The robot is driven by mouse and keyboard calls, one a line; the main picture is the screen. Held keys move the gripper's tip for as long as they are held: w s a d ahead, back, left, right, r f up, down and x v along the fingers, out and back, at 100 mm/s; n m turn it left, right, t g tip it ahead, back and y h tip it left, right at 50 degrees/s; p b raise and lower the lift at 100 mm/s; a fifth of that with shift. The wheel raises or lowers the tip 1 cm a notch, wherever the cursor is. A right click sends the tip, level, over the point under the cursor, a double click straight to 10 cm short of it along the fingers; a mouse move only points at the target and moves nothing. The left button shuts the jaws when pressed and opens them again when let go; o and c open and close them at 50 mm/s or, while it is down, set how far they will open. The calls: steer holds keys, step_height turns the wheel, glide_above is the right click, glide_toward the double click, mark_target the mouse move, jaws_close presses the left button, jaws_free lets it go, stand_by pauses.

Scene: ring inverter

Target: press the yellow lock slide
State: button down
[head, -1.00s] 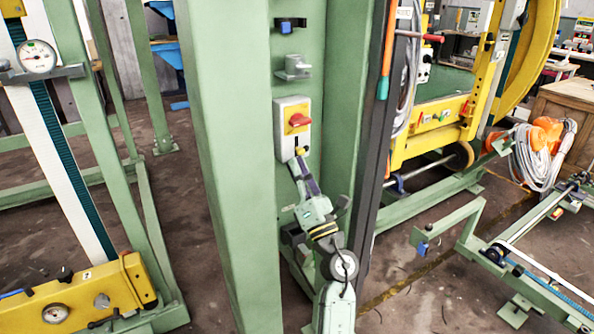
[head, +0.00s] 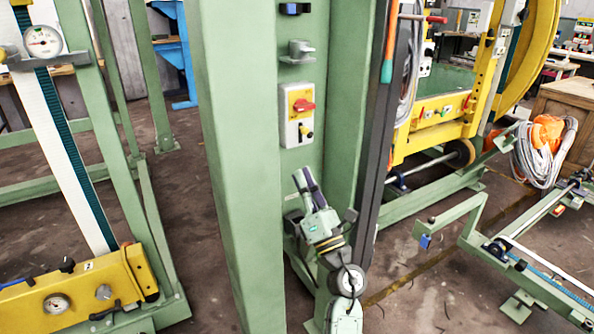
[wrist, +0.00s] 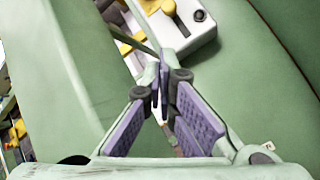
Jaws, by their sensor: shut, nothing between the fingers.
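The yellow lock slide (head: 306,131) sits on the lower part of a white switch box (head: 290,130), below a red rotary knob (head: 304,105) on a yellow plate. The box is mounted on the green column. My gripper (head: 304,181) is below the box, clearly apart from the slide, its fingers pointing up. In the wrist view, my gripper (wrist: 160,90) has its fingertips together with nothing between them. The white box (wrist: 192,42) shows beyond them at the top, with the yellow slide (wrist: 168,7) at the upper edge. The red knob is outside that view.
The box sits in a recess between the green column's left flange (head: 232,170) and right flange (head: 345,110). A grey bracket (head: 297,50) is above the box. A dark vertical rail (head: 385,130) runs to the right.

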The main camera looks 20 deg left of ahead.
steer(key=b+v, duration=0.1)
steer(key=v, duration=0.5)
steer(key=shift+w, duration=0.1)
stand_by(0.3)
